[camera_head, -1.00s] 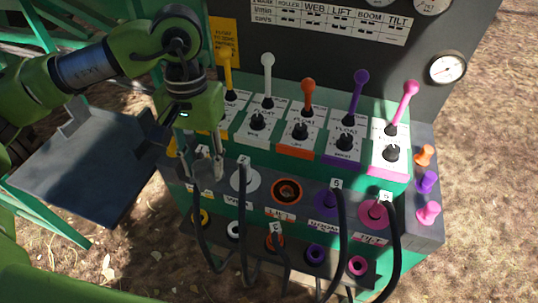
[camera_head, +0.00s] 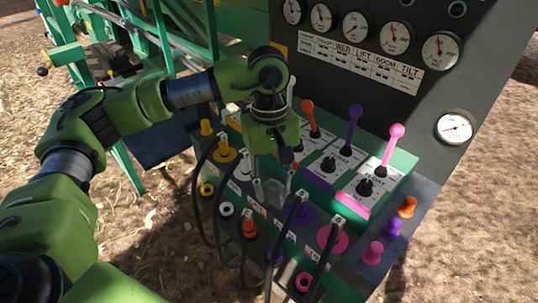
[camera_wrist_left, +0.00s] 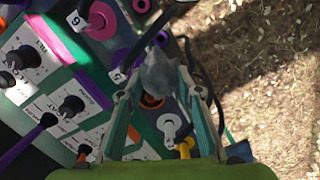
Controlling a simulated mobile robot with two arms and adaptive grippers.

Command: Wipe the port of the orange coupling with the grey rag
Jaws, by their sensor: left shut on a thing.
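My left gripper (camera_head: 272,188) points down over the port row of the hydraulic panel. It is shut on the crumpled grey rag (camera_head: 272,196), which bunches between and below the fingertips. In the left wrist view the rag (camera_wrist_left: 160,72) sits between the fingers (camera_wrist_left: 160,92). The orange coupling (camera_wrist_left: 152,101) shows there just beside and partly under the rag, its dark port partly covered. Whether the rag touches the port, I cannot tell. In the head view the gripper and rag hide the orange coupling. My right gripper is not in view.
A purple coupling (camera_head: 304,213) and a pink coupling (camera_head: 333,239) lie to the right, a yellow one (camera_head: 225,154) to the left. Black hoses hang in front of the row. Tall levers, including a purple one (camera_head: 355,112), rise behind it.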

